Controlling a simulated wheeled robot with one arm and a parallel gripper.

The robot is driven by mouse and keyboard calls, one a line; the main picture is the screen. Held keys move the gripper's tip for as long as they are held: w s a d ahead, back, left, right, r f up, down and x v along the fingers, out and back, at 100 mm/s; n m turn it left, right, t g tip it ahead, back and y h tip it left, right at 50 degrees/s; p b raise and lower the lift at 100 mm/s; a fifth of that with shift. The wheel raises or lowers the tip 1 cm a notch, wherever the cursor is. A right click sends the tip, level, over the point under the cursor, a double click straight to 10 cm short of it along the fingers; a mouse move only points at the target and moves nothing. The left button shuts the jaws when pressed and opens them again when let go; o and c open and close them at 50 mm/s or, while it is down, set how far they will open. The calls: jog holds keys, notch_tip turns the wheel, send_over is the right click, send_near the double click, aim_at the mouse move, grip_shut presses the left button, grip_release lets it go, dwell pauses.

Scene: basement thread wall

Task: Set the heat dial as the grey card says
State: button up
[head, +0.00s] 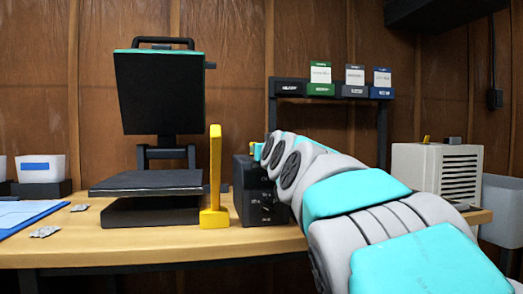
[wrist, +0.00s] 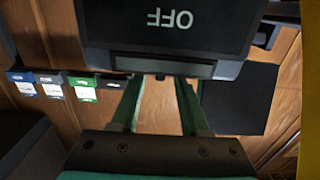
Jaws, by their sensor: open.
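The black control box (head: 255,195) stands on the bench right of the yellow handle, its front partly covered by my arm. In the wrist view, a dark panel (wrist: 175,30) with an upside-down "OFF" fills the top, with a grey strip along its edge. I cannot make out a heat dial or its setting. My gripper (wrist: 159,84) is open, with nothing seen between its fingers; their tips are near the panel edge, contact unclear. In the head view my arm hides the fingers. The grey card (head: 355,75) stands in the rack, also in the wrist view (wrist: 52,88); its writing is too small to read.
A heat press with raised black plate (head: 160,92) and yellow handle (head: 214,180) stands left of the box. A green card (head: 320,72) and a blue card (head: 382,78) flank the grey one. A beige vented unit (head: 437,172) is at right. Small packets lie at left.

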jog(key=v, duration=0.5)
jog(key=shift+s, duration=0.1)
dwell(0.3)
